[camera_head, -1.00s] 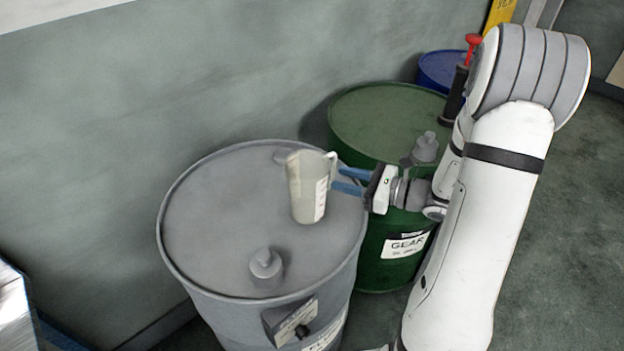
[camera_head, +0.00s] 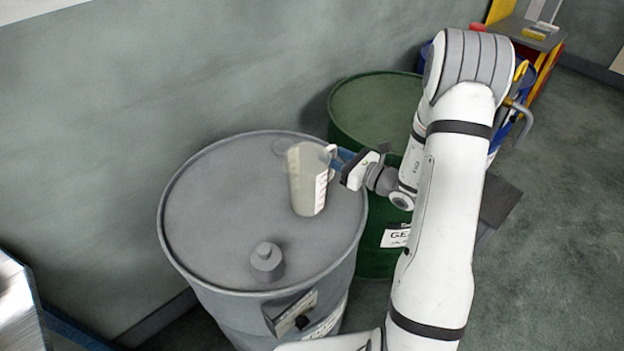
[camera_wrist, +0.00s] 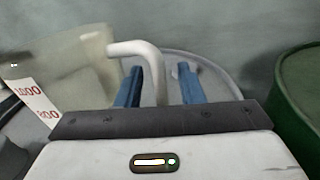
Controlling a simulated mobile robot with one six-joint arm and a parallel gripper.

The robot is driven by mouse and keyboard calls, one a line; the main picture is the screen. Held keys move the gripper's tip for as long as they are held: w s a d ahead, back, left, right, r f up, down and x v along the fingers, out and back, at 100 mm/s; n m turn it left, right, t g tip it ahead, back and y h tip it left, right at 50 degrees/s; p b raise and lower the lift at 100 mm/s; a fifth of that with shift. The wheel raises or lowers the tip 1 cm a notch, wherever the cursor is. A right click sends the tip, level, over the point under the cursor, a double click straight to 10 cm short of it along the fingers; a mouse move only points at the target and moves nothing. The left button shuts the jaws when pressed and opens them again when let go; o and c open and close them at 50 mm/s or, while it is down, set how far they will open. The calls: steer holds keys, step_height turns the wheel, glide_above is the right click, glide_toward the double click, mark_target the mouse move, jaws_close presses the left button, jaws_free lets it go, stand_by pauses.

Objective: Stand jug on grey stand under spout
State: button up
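The jug (camera_head: 305,182), pale and translucent with a red-marked scale, stands upright on the lid of the grey drum (camera_head: 215,210). Its handle (camera_wrist: 150,70) faces my arm. My gripper (camera_head: 337,158) is at the handle side. In the wrist view, its two blue fingers (camera_wrist: 161,85) stand apart on either side of the handle, with a gap visible to the right finger. The jug's body (camera_wrist: 65,75) is left of the fingers. A dark grey flat surface (camera_head: 498,205) shows partly behind my arm; I cannot tell if it is the stand. I cannot make out the spout clearly.
A grey bung (camera_head: 267,260) sticks up from the grey drum lid near the jug. A green drum (camera_head: 375,105) stands close behind my gripper. A wall is along the back left. A yellow rack (camera_head: 540,70) stands at the far right. The floor at right is clear.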

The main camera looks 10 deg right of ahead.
jaws_close()
stand_by(0.3)
steer(key=shift+r, duration=0.1)
stand_by(0.4)
